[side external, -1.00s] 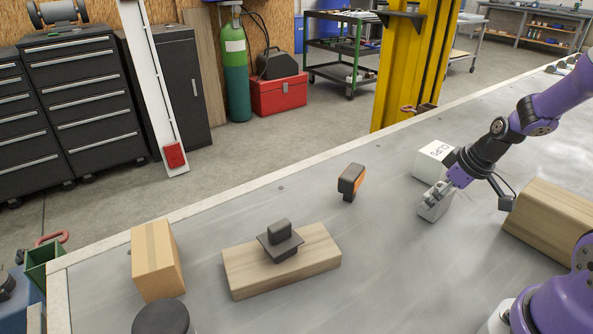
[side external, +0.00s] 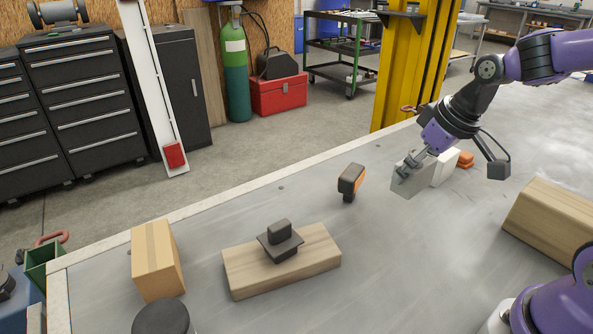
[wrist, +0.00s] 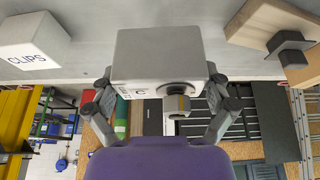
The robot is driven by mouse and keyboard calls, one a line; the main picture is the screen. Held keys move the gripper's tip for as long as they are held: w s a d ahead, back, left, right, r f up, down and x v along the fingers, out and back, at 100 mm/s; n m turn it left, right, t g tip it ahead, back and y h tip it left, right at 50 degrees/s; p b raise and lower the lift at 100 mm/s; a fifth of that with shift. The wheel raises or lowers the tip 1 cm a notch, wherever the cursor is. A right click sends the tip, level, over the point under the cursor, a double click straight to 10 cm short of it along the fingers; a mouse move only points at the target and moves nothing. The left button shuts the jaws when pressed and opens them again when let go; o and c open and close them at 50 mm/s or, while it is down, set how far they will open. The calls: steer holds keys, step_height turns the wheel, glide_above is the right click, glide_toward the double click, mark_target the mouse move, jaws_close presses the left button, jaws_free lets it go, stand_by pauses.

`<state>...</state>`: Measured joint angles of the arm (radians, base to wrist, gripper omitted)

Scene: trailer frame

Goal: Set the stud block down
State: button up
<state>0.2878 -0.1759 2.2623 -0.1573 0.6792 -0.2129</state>
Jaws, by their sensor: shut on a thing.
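The stud block (side external: 408,181) is a pale grey block. My gripper (side external: 415,163) is shut on it and holds it tilted, apparently above the grey table top (side external: 390,270), to the right of a black-and-orange tool. In the wrist view the block (wrist: 157,58) fills the space between the fingers of my gripper (wrist: 158,96). Its near face carries dark lettering and a round stud with a yellowish band. My fingers cover parts of its sides, and its underside is hard to make out.
A white CLIPS box (side external: 445,168) stands close behind my gripper, partly hidden, with an orange item (side external: 465,159) beside it. The black-and-orange tool (side external: 351,180), a wooden board (side external: 240,268) bearing a dark piece (side external: 279,241), and a cardboard box (side external: 157,260) stand left. A timber beam (side external: 555,220) lies right.

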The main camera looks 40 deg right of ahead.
steer(key=w+d+m+h, duration=0.1)
steer(key=w+d+m, duration=0.15)
steer(key=w, duration=0.65)
steer(key=w+d+m+h, duration=0.1)
steer(key=w+m, duration=0.2)
steer(key=w, duration=0.5)
steer(key=d+f, duration=0.2)
steer(key=d, duration=0.1)
steer(key=w+d+f, duration=0.1)
steer(key=d+f, duration=0.1)
steer(key=d, duration=0.2)
steer(key=w+d+f, duration=0.1)
steer(key=d+f, duration=0.1)
steer(key=d, duration=0.2)
steer(key=shift+d+f, duration=0.15)
steer(key=shift+f, duration=0.2)
steer(key=shift+d+f, duration=0.1)
steer(key=shift+f, duration=1.95)
steer(key=shift+f, duration=0.2)
steer(key=o, duration=1.1)
